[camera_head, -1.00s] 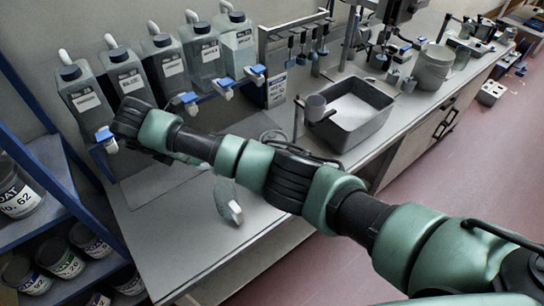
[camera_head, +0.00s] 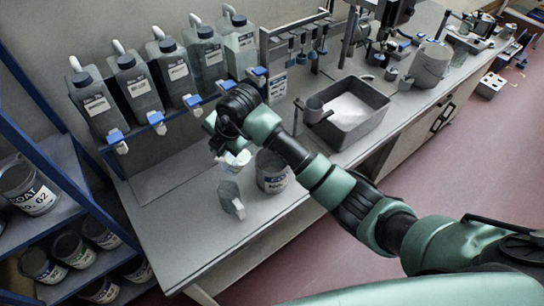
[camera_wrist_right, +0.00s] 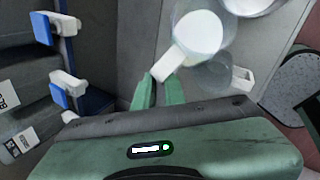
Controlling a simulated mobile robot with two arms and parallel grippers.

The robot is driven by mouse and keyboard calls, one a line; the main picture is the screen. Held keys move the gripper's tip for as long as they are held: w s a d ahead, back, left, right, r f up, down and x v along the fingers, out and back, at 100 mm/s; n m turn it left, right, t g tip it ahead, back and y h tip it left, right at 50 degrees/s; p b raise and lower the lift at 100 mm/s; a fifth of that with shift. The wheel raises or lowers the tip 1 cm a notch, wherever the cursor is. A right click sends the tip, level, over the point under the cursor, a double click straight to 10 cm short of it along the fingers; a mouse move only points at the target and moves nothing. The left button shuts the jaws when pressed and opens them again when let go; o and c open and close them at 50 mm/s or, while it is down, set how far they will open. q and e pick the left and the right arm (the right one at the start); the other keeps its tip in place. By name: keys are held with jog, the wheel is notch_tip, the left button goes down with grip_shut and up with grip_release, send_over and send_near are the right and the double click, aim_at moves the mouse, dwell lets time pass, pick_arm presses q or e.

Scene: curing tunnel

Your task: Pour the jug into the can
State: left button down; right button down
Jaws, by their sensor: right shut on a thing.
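My right gripper (camera_head: 213,138) is shut on the white handle of a clear jug (camera_head: 237,160) holding white liquid. The held jug is above the bench, just left of a grey can (camera_head: 272,178) with a white and blue label. In the right wrist view the gripper's green fingers (camera_wrist_right: 158,92) pinch the handle, and the white liquid shows inside the jug (camera_wrist_right: 197,35). A second clear jug (camera_head: 230,200) stands on the bench, with its handle toward the front; it also shows in the wrist view (camera_wrist_right: 214,76). My left gripper is not in view.
Several labelled bottles with blue-handled taps (camera_head: 157,122) line the back of the bench. A grey basin (camera_head: 352,138) stands to the right, with a bucket (camera_head: 431,66) beyond. A blue rack (camera_head: 60,215) of cans is at left.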

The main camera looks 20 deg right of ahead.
aim_at(230, 156)
jog(key=shift+d+r+y, duration=0.15)
jog(key=shift+d+y, duration=0.75)
jog(key=shift+y, duration=0.2)
jog(key=shift+s+d+r+m, duration=0.1)
jog(key=shift+d+r+m, duration=0.1)
jog(key=shift+r+m, duration=0.1)
jog(key=shift+d+r+y+b, duration=0.2)
jog(key=shift+y+b, duration=0.15)
jog(key=shift+y, duration=0.25)
jog(key=shift+d+r+t, duration=0.1)
jog(key=shift+t, duration=0.2)
jog(key=shift+s+d+m+y+b, duration=0.15)
jog(key=shift+d+y+b, duration=0.25)
jog(key=shift+b, duration=0.55)
jog(key=shift+w+d+m+y+b, duration=0.1)
jog(key=shift+d+m+y+b, duration=0.1)
jog(key=shift+y+b, duration=0.5)
jog(key=shift+s+d+r+y+b, duration=0.1)
jog(key=shift+d+r+y+b, duration=0.25)
jog(key=shift+b, duration=0.85)
jog(key=shift+d, duration=0.2)
jog(key=shift+d+r+t+b, duration=0.1)
jog(key=shift+d+t+b, duration=0.2)
